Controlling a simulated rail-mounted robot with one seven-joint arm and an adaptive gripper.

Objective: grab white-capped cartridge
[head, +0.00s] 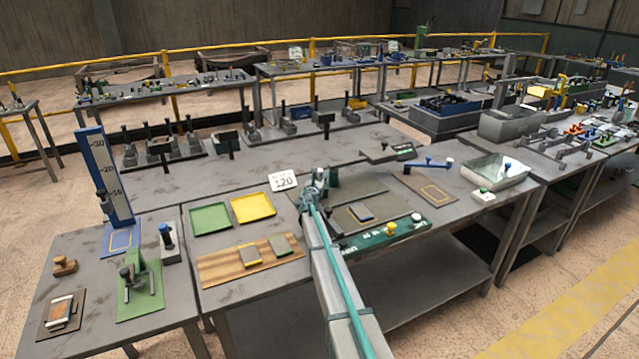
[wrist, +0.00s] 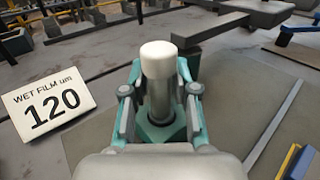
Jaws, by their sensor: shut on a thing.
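The white-capped cartridge (wrist: 158,62) shows in the middle of the wrist view, with a smooth white cap on a grey metal body. My gripper (wrist: 160,97) has its teal fingers on both sides of the grey body, below the cap, and is shut on it. A dark green part surrounds the foot of the body; I cannot tell whether the cartridge rests in it or is clear of it. In the head view my gripper (head: 316,187) is over the back of the middle table, and I cannot make out the cartridge there.
A "WET FILM um 120" sign (wrist: 48,105) stands close left of my gripper. A dark grey bar (wrist: 212,24) lies behind to the right. In the head view, green (head: 211,218) and yellow (head: 253,207) trays lie left, and a long green bar (head: 385,237) lies in front.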

